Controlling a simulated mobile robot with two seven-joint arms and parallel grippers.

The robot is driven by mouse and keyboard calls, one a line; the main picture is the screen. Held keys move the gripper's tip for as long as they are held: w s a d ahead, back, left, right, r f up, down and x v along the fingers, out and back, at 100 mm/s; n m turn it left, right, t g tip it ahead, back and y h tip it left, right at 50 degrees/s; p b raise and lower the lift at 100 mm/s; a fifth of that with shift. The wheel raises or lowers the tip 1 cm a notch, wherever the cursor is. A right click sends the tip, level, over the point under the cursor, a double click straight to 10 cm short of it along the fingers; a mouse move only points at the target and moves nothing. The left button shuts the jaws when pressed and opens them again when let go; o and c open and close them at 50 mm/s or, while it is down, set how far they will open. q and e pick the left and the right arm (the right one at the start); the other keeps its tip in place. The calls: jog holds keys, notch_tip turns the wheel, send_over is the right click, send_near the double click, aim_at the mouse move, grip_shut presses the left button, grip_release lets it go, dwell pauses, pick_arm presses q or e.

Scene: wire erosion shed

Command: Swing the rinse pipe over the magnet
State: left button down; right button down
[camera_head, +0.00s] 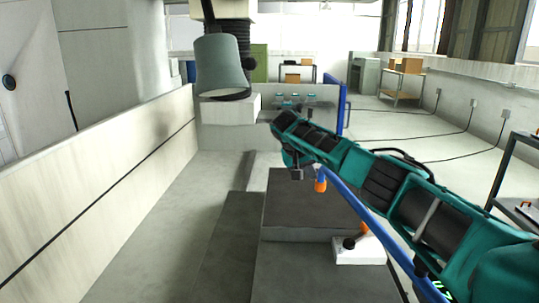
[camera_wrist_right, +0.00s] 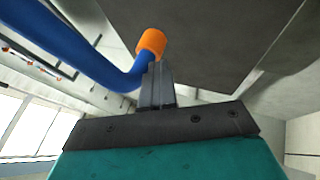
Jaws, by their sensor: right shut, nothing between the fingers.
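The rinse pipe is a blue tube (camera_head: 345,190) with an orange nozzle (camera_head: 320,185). It runs from the lower right, partly behind my right arm. The large dark flat block (camera_head: 305,205) in the middle looks like the magnet; the nozzle appears above or before its right part. My right gripper (camera_head: 297,174) is shut and empty just left of the nozzle. In the right wrist view, its closed fingers (camera_wrist_right: 157,85) sit against or very close to the blue tube (camera_wrist_right: 85,52), beside the orange nozzle (camera_wrist_right: 152,42); contact is unclear. My left gripper is out of view.
A pale wall (camera_head: 110,175) bounds the left side. A grey conical head (camera_head: 221,65) hangs at the back. A dark rack (camera_head: 510,180) stands at far right.

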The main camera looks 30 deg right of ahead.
jog(key=v, duration=1.3)
jog(key=shift+s+f, duration=0.1)
jog(key=s+d+x, duration=0.1)
jog(key=x, duration=0.8)
jog(key=shift+w+d, duration=0.25)
jog(key=shift+w, duration=0.05)
